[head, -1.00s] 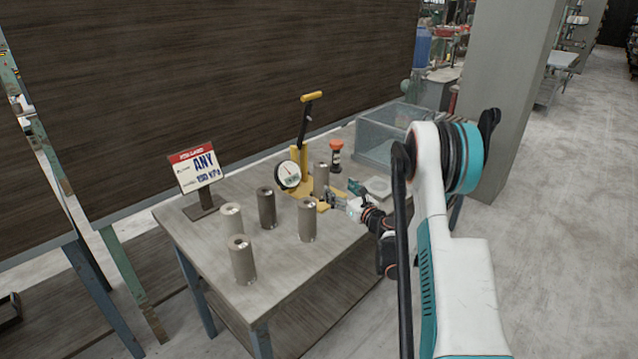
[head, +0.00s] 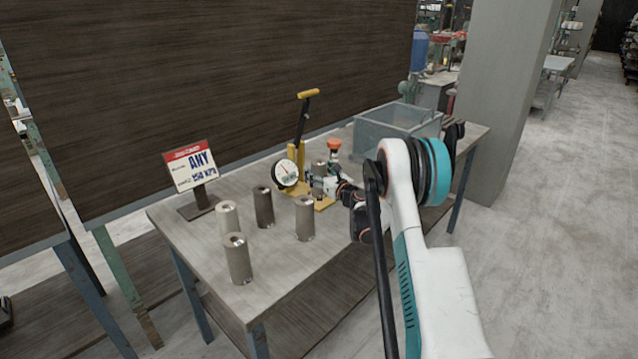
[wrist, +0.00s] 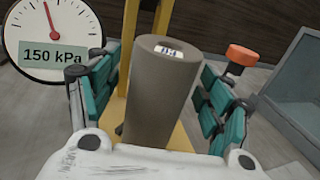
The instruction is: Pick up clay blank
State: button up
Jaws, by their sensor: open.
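A grey-brown clay blank (head: 319,169) stands upright at the yellow press (head: 303,120). In the wrist view this blank (wrist: 160,90) fills the middle, with a small marked label on its top that is too small to read surely. My gripper (wrist: 155,98) is open, with one teal-padded finger on each side of the blank. A gap shows at the right finger; contact at the left is unclear. The blank's lower end is hidden by my wrist. Several other blanks stand upright on the table, including a dark one (head: 263,207) and a lighter one (head: 238,259).
A round gauge (wrist: 52,28) with a 150 kPa display sits left of the blank. A sign (head: 190,167) reads "ANY" and "150 kPa".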

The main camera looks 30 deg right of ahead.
jog(key=shift+w, duration=0.15)
jog(key=c, duration=1.6)
jog(key=shift+c, duration=0.2)
jog(key=shift+r, duration=0.15)
